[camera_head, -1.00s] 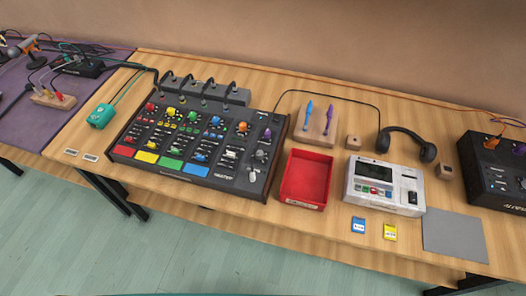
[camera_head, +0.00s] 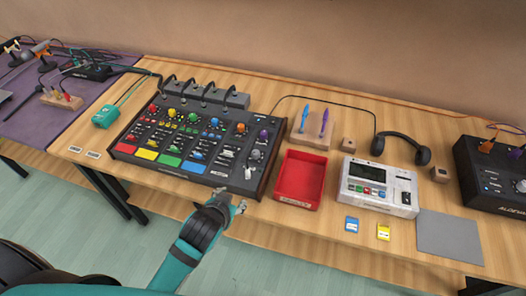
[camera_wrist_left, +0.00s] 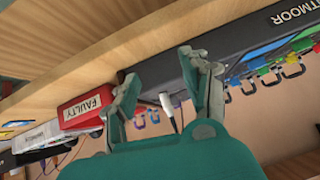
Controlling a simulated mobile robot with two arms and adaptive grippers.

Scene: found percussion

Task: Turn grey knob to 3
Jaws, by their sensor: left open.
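The grey knob (camera_head: 257,155) sits in the right-hand column of the black mixer (camera_head: 225,179), below a purple knob (camera_head: 263,135) in the head view. Its pointer and numbers are too small to read. My left gripper (camera_head: 231,200) is open and empty in front of the mixer's front right corner, apart from the knob. In the left wrist view, its open fingers (camera_wrist_left: 158,68) frame the mixer's edge and a white control (camera_wrist_left: 167,103). I cannot make out the grey knob there. My right gripper is not in view.
A red tray (camera_head: 300,179) stands just right of the mixer, with a white device (camera_head: 377,186) beyond it. Pens stand in a wooden block (camera_head: 309,136) behind the tray. Headphones (camera_head: 421,153) and another black unit (camera_head: 486,175) are farther right.

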